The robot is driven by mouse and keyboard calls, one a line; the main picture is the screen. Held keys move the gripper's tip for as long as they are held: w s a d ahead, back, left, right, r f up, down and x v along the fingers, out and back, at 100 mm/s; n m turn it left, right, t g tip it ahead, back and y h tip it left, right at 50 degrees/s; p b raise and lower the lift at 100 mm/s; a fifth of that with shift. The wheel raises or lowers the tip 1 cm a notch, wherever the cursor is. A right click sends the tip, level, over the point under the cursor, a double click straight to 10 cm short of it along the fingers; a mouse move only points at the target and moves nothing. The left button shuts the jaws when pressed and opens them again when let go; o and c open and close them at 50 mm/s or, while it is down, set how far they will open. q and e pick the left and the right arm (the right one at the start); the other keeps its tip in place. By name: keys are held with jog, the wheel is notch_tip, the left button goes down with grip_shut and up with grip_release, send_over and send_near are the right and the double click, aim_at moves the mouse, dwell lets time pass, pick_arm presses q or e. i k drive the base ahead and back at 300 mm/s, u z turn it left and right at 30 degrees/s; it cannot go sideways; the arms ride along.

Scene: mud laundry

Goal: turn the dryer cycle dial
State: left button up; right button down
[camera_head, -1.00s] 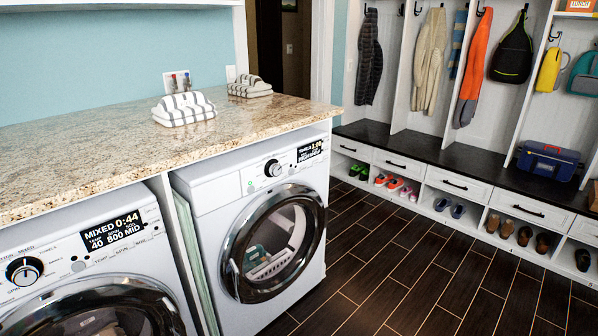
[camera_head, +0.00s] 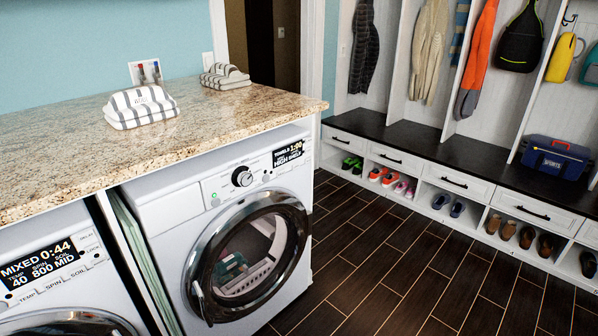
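The dryer (camera_head: 180,205) stands under the counter at the middle left, with its round glass door (camera_head: 248,258) shut. Its cycle dial (camera_head: 241,177) is a black knob with a light marker, on the upper front panel left of the display. The dryer display (camera_head: 288,154) reads TOWELS 1:00 and HIGH SHELF or similar small text. Neither of my grippers shows in the head view.
The washer (camera_head: 60,285) with a MIXED 0:44 display is at the lower left. Striped folded towels (camera_head: 140,106) lie on the granite counter (camera_head: 60,150). A mudroom bench (camera_head: 440,148) with shoes stands along the right. The dark floor (camera_head: 400,270) before the dryer is clear.

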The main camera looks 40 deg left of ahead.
aim_at(242, 177)
jog(key=u, duration=0.2)
jog(key=i, duration=1.05)
jog(key=u, duration=0.7)
